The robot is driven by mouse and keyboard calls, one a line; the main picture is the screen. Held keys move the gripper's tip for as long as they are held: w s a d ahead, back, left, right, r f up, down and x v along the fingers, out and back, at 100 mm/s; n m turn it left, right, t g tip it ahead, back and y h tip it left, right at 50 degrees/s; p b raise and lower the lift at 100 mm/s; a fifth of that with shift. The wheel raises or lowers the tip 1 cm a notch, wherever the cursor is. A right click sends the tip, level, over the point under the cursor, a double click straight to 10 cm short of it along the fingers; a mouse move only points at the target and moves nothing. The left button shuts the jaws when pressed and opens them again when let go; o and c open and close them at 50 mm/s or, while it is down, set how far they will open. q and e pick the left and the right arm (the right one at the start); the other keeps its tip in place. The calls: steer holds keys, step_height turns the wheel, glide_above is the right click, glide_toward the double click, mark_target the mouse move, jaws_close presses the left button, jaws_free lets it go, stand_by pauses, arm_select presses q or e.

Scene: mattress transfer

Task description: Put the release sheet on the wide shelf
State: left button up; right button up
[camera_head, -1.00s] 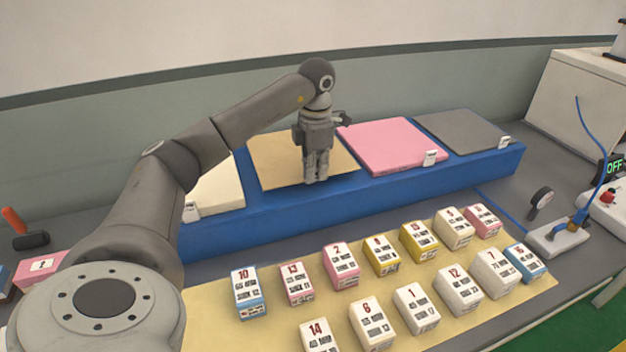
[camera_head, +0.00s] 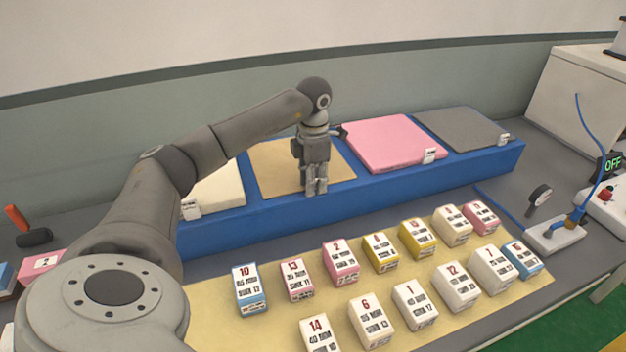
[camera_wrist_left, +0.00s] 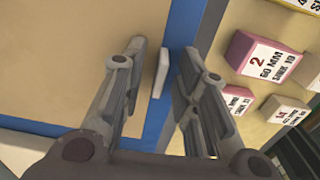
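A thin tan sheet (camera_head: 268,165), apparently the release sheet, lies flat on the long blue shelf (camera_head: 255,217), between a cream pad and a pink pad. It fills the left of the left wrist view (camera_wrist_left: 55,60), where the shelf's blue edge (camera_wrist_left: 183,22) also shows. My left gripper (camera_head: 316,192) points down at the sheet's front edge. In the left wrist view its fingers (camera_wrist_left: 165,55) are apart, with a small white tag (camera_wrist_left: 161,73) at the shelf edge seen between them. I cannot tell whether they touch it. My right gripper is not in view.
A pink pad (camera_head: 390,143) and a grey pad (camera_head: 462,129) lie right of the sheet, a cream pad (camera_head: 218,190) left. Several numbered boxes stand on a tan mat (camera_head: 420,329) in front. A gauge (camera_head: 540,196) and blue hose stand at the right.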

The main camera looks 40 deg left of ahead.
arm_select(q)
step_height(320, 180, up, 12)
steer(key=shift+r+b, duration=0.15)
steer(key=shift+b, duration=0.3)
steer(key=shift+d, duration=0.1)
stand_by(0.7)
